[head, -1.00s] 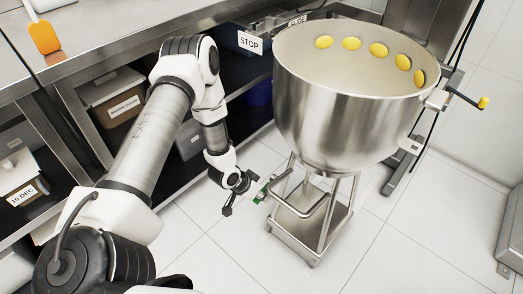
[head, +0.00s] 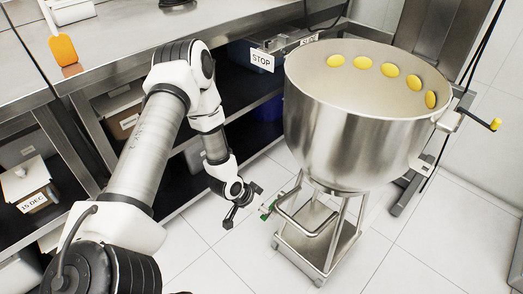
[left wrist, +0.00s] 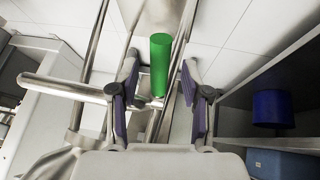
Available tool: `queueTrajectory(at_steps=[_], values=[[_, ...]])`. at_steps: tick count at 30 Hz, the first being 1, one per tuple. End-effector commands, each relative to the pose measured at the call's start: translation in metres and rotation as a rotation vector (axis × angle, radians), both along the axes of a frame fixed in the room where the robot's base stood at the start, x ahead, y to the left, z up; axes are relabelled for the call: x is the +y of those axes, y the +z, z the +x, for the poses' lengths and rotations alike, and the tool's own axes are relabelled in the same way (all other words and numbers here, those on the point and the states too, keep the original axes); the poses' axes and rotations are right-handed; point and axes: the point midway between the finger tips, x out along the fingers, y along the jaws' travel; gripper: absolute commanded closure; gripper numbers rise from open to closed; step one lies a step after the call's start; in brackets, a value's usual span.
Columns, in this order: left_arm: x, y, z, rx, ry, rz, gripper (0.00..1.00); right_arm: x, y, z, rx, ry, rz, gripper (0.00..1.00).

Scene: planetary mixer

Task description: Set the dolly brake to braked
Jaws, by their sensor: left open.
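The dolly (head: 322,262) is a steel frame on the tiled floor under the large mixer bowl (head: 345,135). A green-gripped brake lever (head: 268,208) sticks out at its left side, by the bent push bar (head: 305,225). My left gripper (head: 246,204) is open and empty, just left of the green grip, with a small gap in the head view. In the left wrist view, the green grip (left wrist: 160,65) appears between the two spread fingers, touching neither; its depth is hard to tell. My right gripper is out of view.
A steel counter (head: 130,45) with shelves and boxes runs along the left and back. A STOP sign (head: 262,60) hangs at its edge. A blue container (left wrist: 272,108) sits on a shelf at the right of the wrist view. Floor in front of the dolly is clear.

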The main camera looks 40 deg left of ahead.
Motion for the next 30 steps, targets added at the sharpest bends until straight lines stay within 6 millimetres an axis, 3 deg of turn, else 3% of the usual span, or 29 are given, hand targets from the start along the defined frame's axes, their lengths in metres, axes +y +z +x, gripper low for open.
queueTrajectory(at_steps=[3,9,26,30], values=[[0.006,0.023,-0.011,-0.004,0.007,-0.006,0.53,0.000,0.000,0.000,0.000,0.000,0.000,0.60],[0.010,0.038,-0.020,-0.001,0.002,-0.002,0.53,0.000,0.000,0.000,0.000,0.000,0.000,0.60],[0.010,0.034,-0.024,0.010,-0.002,0.001,0.53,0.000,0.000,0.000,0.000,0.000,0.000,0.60],[-0.017,0.012,-0.047,0.096,-0.119,0.047,0.53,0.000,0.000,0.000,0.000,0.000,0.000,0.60]])
